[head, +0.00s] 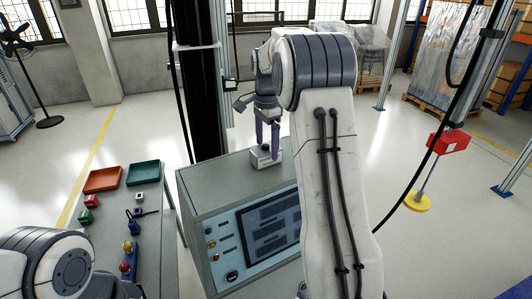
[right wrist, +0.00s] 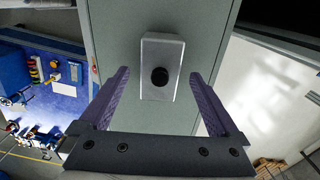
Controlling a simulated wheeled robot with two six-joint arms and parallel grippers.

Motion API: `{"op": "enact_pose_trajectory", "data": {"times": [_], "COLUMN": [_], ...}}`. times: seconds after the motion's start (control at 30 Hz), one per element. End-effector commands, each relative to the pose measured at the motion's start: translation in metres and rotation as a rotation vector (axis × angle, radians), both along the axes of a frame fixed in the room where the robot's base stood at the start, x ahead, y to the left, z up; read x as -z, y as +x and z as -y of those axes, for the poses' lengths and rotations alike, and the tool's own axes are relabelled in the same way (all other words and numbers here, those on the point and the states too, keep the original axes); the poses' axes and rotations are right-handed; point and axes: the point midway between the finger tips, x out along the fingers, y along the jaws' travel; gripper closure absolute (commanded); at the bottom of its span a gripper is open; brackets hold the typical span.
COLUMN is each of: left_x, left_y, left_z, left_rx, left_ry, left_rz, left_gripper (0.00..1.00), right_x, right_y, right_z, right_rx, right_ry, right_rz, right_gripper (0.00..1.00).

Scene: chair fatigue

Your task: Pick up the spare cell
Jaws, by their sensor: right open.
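The spare cell looks to be the pale grey block (head: 264,159) with a round black button, on top of the grey-green cabinet (head: 205,172). In the right wrist view the block (right wrist: 160,52) lies between my right gripper's two purple fingers, with a gap on each side. My right gripper (head: 267,146) is open and points down at the block in the head view. Whether the fingertips reach down beside it is hard to tell. Part of my left arm shows at the lower left; its gripper is out of view.
A workbench at the left holds a red tray (head: 103,180), a green tray (head: 143,173) and several small parts. The cabinet has a front panel with a screen (head: 268,228). A black column stands behind the cabinet. A red block with a yellow disc (head: 417,201) is at the right.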

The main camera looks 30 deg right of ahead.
Motion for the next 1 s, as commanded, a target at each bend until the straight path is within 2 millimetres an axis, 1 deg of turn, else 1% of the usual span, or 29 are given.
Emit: {"op": "enact_pose_trajectory", "data": {"times": [0.03,0.1,0.2,0.3,0.47,0.5,0.57,0.6,0.67,0.7,0.73,0.77,1.0], "left_x": [-0.010,-0.013,-0.016,-0.016,-0.015,-0.015,-0.015,-0.015,-0.015,-0.015,-0.015,-0.015,-0.015], "left_y": [0.000,0.000,0.000,0.000,0.000,0.000,0.000,0.000,0.000,0.000,0.000,0.000,0.000], "left_z": [0.000,0.000,0.000,0.000,0.000,0.000,0.000,0.000,0.000,0.000,0.000,0.000,0.000], "left_rx": [0.001,0.002,0.002,0.003,0.003,0.003,0.003,0.003,0.003,0.002,0.002,0.002,0.002], "left_ry": [0.000,-0.001,-0.001,0.000,0.000,0.000,0.000,0.000,0.000,0.000,0.000,0.000,0.000], "left_rz": [0.000,0.001,0.001,0.000,0.000,0.000,0.000,0.000,0.000,0.000,0.000,0.000,0.000], "left_gripper": [1.00,1.00,1.00,1.00,1.00,1.00,1.00,1.00,1.00,1.00,1.00,1.00,1.00], "right_x": [0.004,0.016,0.027,0.032,0.033,0.032,0.032,0.032,0.032,0.032,0.032,0.032,0.031], "right_y": [-0.001,0.000,0.000,0.000,0.000,0.000,0.000,0.000,0.000,0.000,0.000,0.000,0.000], "right_z": [-0.003,-0.003,-0.002,-0.002,-0.002,-0.002,-0.002,-0.002,-0.002,-0.002,-0.002,-0.002,-0.002], "right_rx": [-0.001,0.001,0.001,0.002,0.002,0.002,0.002,0.002,0.002,0.001,0.001,0.001,0.001], "right_ry": [0.002,0.002,0.001,0.000,0.000,0.000,0.000,0.000,0.000,0.000,0.000,0.000,-0.001], "right_rz": [-0.007,-0.006,-0.003,-0.001,0.000,0.000,0.000,0.000,0.000,0.000,0.000,0.000,0.003], "right_gripper": [0.03,0.03,0.03,0.03,0.03,0.10,0.33,0.48,0.71,0.87,0.98,1.00,1.00]}}
